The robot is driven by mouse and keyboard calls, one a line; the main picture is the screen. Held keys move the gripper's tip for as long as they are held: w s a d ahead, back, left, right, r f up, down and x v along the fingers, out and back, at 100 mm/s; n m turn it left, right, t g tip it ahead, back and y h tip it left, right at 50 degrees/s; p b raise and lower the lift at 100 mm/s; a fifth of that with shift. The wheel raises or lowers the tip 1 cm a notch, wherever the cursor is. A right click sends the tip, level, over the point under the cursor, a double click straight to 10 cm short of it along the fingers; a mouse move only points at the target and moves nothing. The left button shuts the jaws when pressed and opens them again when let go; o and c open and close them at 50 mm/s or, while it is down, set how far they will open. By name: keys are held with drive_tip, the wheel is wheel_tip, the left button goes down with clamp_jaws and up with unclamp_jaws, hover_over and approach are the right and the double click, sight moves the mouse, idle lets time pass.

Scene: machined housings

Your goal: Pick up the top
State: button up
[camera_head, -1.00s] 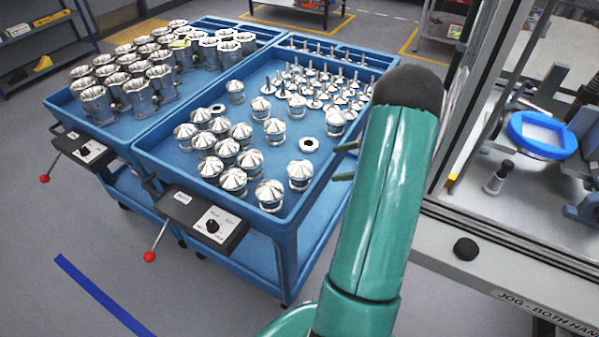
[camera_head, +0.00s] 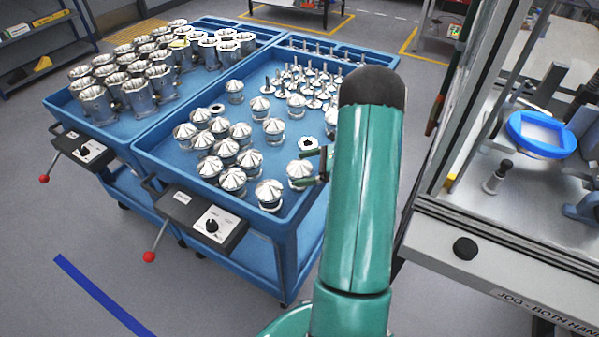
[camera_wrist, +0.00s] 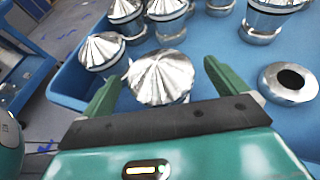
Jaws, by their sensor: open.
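The tops are silver parts with fluted conical caps, standing upright in the right blue cart tray (camera_head: 172,176). One top (camera_head: 300,170) stands near the tray's right edge, beside my gripper (camera_head: 305,168). In the wrist view this top (camera_wrist: 160,80) appears between the two green fingers of my gripper (camera_wrist: 161,72). The fingers are spread wide, and I see no contact with it. Its lower part is hidden behind the gripper body. A second top (camera_wrist: 101,50) stands just to its left.
A ring-shaped part with a dark hole (camera_wrist: 288,83) lies right of the top; other tops (camera_wrist: 167,18) stand behind. Small stemmed parts (camera_head: 310,80) fill the tray's far end. A left cart holds silver housings (camera_head: 135,95). A machine enclosure (camera_head: 500,220) stands close on the right.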

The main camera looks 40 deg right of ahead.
drive_tip(key=c, duration=1.2)
drive_tip(key=shift+r, duration=0.1)
